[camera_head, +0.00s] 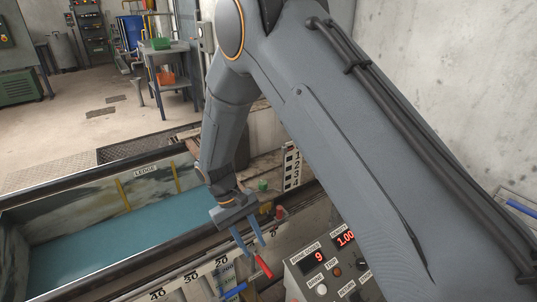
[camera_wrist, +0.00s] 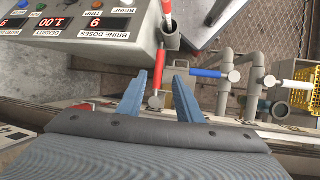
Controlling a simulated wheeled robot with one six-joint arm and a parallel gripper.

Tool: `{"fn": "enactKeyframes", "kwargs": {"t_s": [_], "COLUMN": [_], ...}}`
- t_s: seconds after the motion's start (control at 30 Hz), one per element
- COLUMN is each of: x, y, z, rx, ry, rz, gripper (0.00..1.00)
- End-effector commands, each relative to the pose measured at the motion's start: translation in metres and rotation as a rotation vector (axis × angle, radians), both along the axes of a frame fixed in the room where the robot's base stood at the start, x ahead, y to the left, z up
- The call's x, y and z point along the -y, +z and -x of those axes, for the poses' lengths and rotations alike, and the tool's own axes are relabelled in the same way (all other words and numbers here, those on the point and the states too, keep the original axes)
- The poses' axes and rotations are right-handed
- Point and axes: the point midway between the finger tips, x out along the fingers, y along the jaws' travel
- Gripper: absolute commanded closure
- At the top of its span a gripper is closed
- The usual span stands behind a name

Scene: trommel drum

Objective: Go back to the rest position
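My gripper (camera_head: 255,246) hangs over the front rail of a water trough, pointing down, with its two blue fingers apart. In the wrist view my gripper (camera_wrist: 159,76) also shows open and nothing is clamped between the fingers. A red lever handle (camera_head: 263,266) lies just beyond the fingertips; in the wrist view the red handle (camera_wrist: 158,64) appears in the gap between them. I cannot tell how far below the tips it is. My arm is stretched forward and down across the head view, hiding part of the scene.
The trough (camera_head: 108,186) with blue water lies to the left. A control box (camera_head: 326,270) with red displays stands close on the right. A blue-handled valve (camera_wrist: 208,73), pipes and a yellow crate (camera_wrist: 302,80) lie near the gripper. A concrete wall (camera_head: 440,80) rises at the right.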

Motion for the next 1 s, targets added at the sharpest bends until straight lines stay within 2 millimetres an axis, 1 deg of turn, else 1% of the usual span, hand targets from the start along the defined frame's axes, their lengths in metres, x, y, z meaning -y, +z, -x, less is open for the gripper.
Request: {"fn": "enactKeyframes", "kwargs": {"t_s": [0.07, 0.17, 0.27, 0.33, 0.4, 0.47, 0.5, 0.57, 0.6, 0.67, 0.7, 0.8, 0.9, 1.0], "x": [0.005, 0.023, 0.053, 0.077, 0.102, 0.122, 0.136, 0.155, 0.168, 0.187, 0.199, 0.226, 0.247, 0.261], "y": [0.006, 0.024, 0.053, 0.075, 0.095, 0.112, 0.122, 0.137, 0.146, 0.159, 0.167, 0.184, 0.197, 0.204], "z": [-0.002, -0.004, -0.005, -0.003, 0.002, 0.008, 0.013, 0.021, 0.028, 0.039, 0.047, 0.070, 0.091, 0.109], "rx": [0.003, 0.012, 0.030, 0.046, 0.065, 0.083, 0.096, 0.117, 0.131, 0.154, 0.171, 0.213, 0.253, 0.284], "ry": [-0.011, -0.047, -0.106, -0.153, -0.201, -0.240, -0.268, -0.307, -0.333, -0.374, -0.400, -0.465, -0.520, -0.562], "rz": [-0.008, -0.031, -0.069, -0.100, -0.129, -0.154, -0.168, -0.191, -0.205, -0.225, -0.238, -0.267, -0.287, -0.302], "gripper": [0.68, 0.68, 0.68, 0.68, 0.68, 0.68, 0.68, 0.68, 0.68, 0.68, 0.68, 0.68, 0.68, 0.68]}}
